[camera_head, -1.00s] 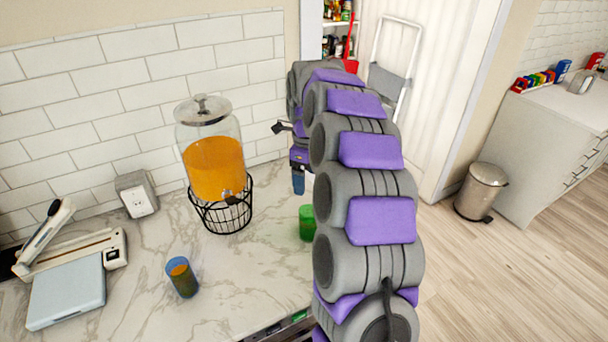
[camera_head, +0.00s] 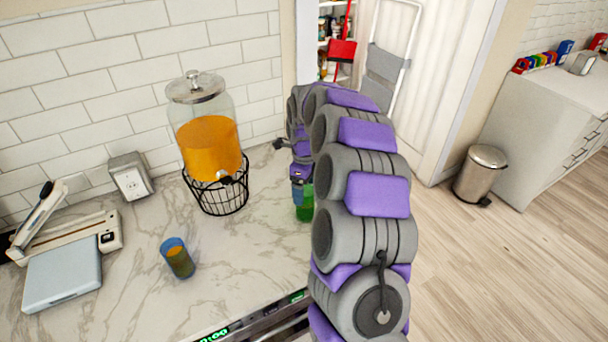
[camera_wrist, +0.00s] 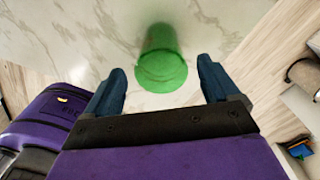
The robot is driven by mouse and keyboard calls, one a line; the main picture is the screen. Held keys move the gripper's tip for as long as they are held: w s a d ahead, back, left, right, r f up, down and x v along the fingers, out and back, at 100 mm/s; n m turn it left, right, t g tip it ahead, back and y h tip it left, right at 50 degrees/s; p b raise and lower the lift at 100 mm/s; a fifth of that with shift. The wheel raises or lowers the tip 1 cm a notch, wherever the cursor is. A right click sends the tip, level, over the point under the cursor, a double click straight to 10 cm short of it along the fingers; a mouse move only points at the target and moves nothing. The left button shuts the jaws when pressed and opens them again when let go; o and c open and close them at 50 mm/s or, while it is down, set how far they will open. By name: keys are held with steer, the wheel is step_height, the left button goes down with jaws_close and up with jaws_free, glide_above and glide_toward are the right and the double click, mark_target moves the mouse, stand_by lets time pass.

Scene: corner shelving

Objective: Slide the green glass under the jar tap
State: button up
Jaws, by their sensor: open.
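The green glass (camera_head: 305,207) stands on the marble counter in the head view, partly hidden by my arm. In the wrist view the green glass (camera_wrist: 162,62) is ahead of my gripper (camera_wrist: 160,85), lined up between the two blue fingers. The fingers are spread wide, and I cannot tell whether they touch it. In the head view my gripper (camera_head: 299,192) is low at the glass. The glass jar (camera_head: 208,140) of orange drink sits in a black wire stand (camera_head: 222,200) to the left. Its tap (camera_head: 226,179) faces the front.
A blue glass (camera_head: 178,258) with orange contents stands on the counter left of the green one. Counter between jar and green glass is clear.

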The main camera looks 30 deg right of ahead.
mark_target(306, 195)
steer(key=f, duration=0.4)
steer(key=shift+d+b, duration=0.25)
steer(key=shift+b, duration=0.05)
steer(key=shift+a+f, duration=0.15)
steer(key=shift+f, duration=0.55)
steer(key=shift+c, duration=0.5)
steer(key=c, duration=1.1)
